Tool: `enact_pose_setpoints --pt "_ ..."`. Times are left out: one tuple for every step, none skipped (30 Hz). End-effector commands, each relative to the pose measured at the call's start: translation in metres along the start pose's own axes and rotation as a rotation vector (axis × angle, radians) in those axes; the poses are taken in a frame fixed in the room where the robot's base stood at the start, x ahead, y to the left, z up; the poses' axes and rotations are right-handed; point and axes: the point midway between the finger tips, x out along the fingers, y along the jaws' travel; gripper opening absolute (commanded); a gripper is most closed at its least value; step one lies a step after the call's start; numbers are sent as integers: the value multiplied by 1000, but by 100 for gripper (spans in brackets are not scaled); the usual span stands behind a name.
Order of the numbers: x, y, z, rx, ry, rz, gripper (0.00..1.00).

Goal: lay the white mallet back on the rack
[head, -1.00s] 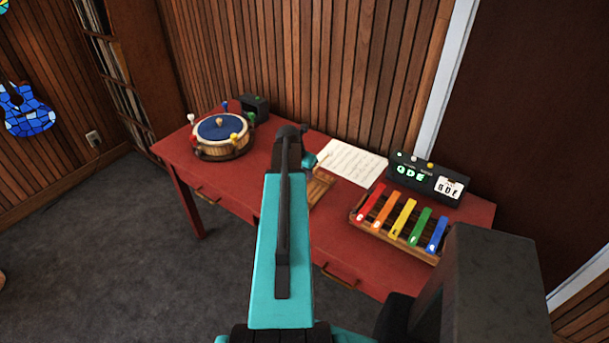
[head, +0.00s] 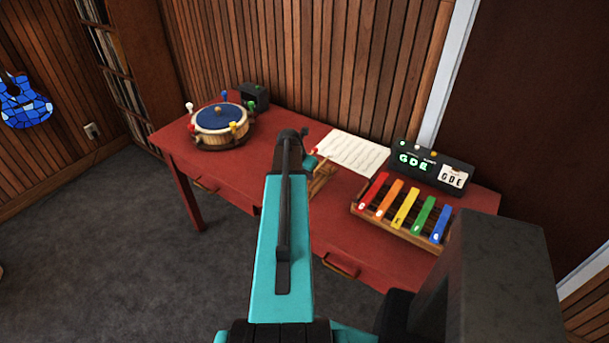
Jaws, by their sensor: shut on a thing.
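My arm reaches over the red desk, and its wrist and gripper (head: 313,163) are at the far end, mostly behind my own arm. The jaw tips are hidden. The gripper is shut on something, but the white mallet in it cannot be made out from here.
A xylophone (head: 401,209) with coloured bars lies to the right, with a black display box (head: 432,165) behind it. A music sheet (head: 352,154) lies behind the rack. A round drum (head: 221,125) with coloured knobs stands at the left by a dark box (head: 254,96). Bare desk lies between.

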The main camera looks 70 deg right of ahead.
Motion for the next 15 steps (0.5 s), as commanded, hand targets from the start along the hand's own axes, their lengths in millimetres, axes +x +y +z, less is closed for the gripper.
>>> enact_pose_setpoints --pt "3 0 -1 0 0 0 0" --pt "3 0 -1 0 0 0 0" --pt "4 0 -2 0 0 0 0" --pt "4 0 -2 0 0 0 0" --pt "5 0 -2 0 0 0 0" --pt "5 0 -2 0 0 0 0" --pt "5 0 -2 0 0 0 0" --pt "5 0 -2 0 0 0 0" --pt "5 0 -2 0 0 0 0" --pt "5 0 -2 0 0 0 0" --pt "5 0 -2 0 0 0 0" --pt "5 0 -2 0 0 0 0" --pt "5 0 -2 0 0 0 0" --pt "5 0 -2 0 0 0 12" --pt "5 0 -2 0 0 0 19"
